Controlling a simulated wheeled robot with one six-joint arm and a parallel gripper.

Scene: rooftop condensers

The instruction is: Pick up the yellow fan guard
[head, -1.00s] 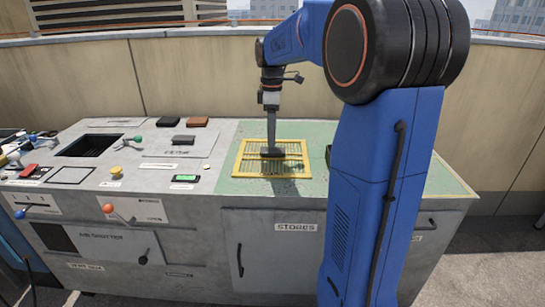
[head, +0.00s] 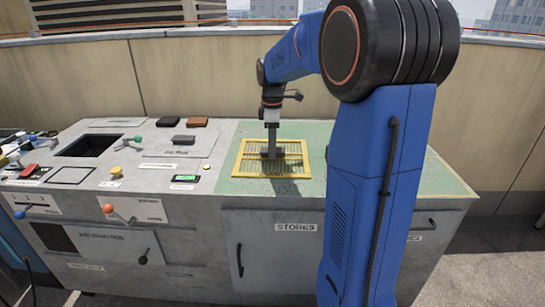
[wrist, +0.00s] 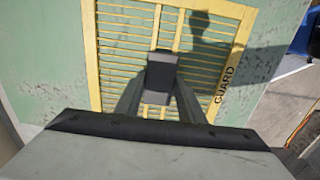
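The yellow fan guard (head: 241,160) is a flat slatted frame lying on the green part of the worktop. It also shows in the wrist view (wrist: 92,60), with the word GUARD on its right bar. A dark grey block (wrist: 162,72) stands at the guard's middle, like a grip. My gripper (head: 271,153) points straight down at this block. In the wrist view my gripper's two fingers (wrist: 160,92) run down on either side of the block. I cannot tell whether they press on it or leave a small gap. The guard lies flat on the top.
The grey console top to the left holds a dark square opening (head: 90,146), a black block (head: 168,122), a brown block (head: 197,122) and levers. A parapet wall (head: 190,75) stands behind. Bare green top lies right of the guard, partly behind my arm.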

